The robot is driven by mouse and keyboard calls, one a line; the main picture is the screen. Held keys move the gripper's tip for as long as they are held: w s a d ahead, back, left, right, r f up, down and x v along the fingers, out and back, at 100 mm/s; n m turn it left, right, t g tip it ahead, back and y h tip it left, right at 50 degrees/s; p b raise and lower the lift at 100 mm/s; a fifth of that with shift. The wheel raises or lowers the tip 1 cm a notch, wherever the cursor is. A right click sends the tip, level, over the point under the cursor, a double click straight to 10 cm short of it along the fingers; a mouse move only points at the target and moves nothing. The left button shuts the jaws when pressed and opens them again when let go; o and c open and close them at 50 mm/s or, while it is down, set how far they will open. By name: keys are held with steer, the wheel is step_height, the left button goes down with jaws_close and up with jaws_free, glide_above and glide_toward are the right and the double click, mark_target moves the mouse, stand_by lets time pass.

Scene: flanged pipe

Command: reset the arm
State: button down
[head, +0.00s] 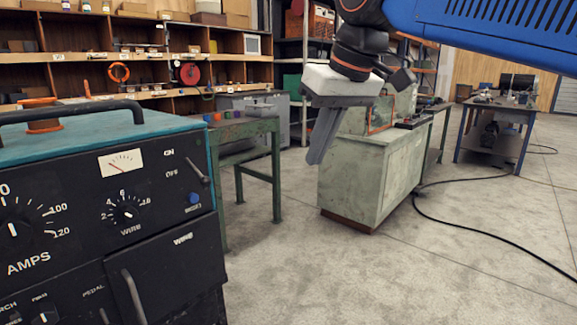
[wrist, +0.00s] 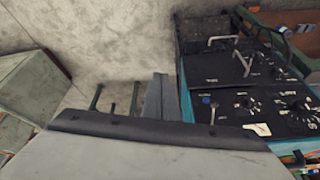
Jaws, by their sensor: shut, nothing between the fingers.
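My gripper (head: 318,150) hangs from my arm near the upper middle of the head view, with its fingers pointing down over the floor. It is shut, and nothing shows between its fingers. In the wrist view the fingers (wrist: 161,100) stand together beyond the pale gripper body. My gripper touches nothing that I can see. It hangs to the right of the welding machine and in front of the green cabinet in the head view.
A black and teal welding machine (head: 110,215) fills the near left. A green metal table (head: 244,135) and a pale green cabinet (head: 365,180) stand behind. A black cable (head: 480,232) lies on the floor at right. The concrete floor (head: 400,285) in front is clear.

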steer(key=s+d+f+m+h, duration=0.1)
steer(key=s+d+f, duration=0.3)
steer(key=d+f, duration=0.4)
steer(key=s+d+f+m+t+h, duration=0.1)
steer(key=s+d+f+m, duration=0.2)
steer(key=f, duration=1.1)
steer(key=s+d+f+m+h, duration=0.1)
steer(key=s+d+f+m, duration=0.1)
steer(key=s+d+f, duration=0.5)
steer(key=d+f, duration=0.3)
steer(key=d, duration=0.3)
steer(key=shift+d+f+m, duration=0.2)
steer(key=shift+f+m, duration=0.2)
